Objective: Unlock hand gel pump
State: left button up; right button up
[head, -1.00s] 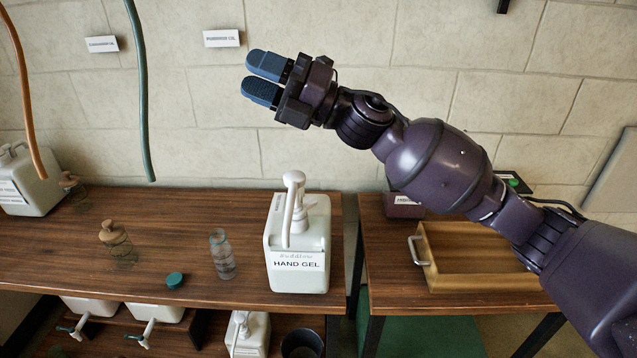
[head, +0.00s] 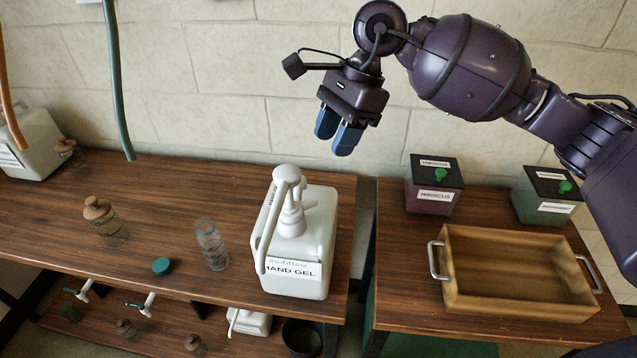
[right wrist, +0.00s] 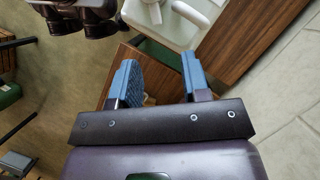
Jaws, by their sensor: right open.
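The hand gel bucket (head: 318,245) is white with a "HAND GEL" label and stands near the right end of the left wooden table. Its white pump (head: 290,205) rises from the top, with a long spout hanging down the front left side. My right gripper (head: 336,140) is above and to the right of the pump, pointing down, open and empty, apart from the bucket. In the right wrist view, the right gripper (right wrist: 160,80) has its blue fingers spread, with the white bucket (right wrist: 180,32) beyond them. My left gripper is not in view.
A glass bottle (head: 211,245), a corked jar (head: 107,222) and a teal cap (head: 161,266) sit left of the bucket. A wooden tray (head: 455,290) and two lidded boxes, hibiscus (head: 434,186) and another (head: 545,196), stand on the right table. Hoses hang at the left.

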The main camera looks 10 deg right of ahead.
aim_at(312, 199)
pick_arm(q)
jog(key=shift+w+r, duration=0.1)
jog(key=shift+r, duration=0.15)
pick_arm(e)
jog(key=x, duration=1.1)
jog(key=shift+s+d, duration=0.15)
jog(key=shift+s, duration=0.15)
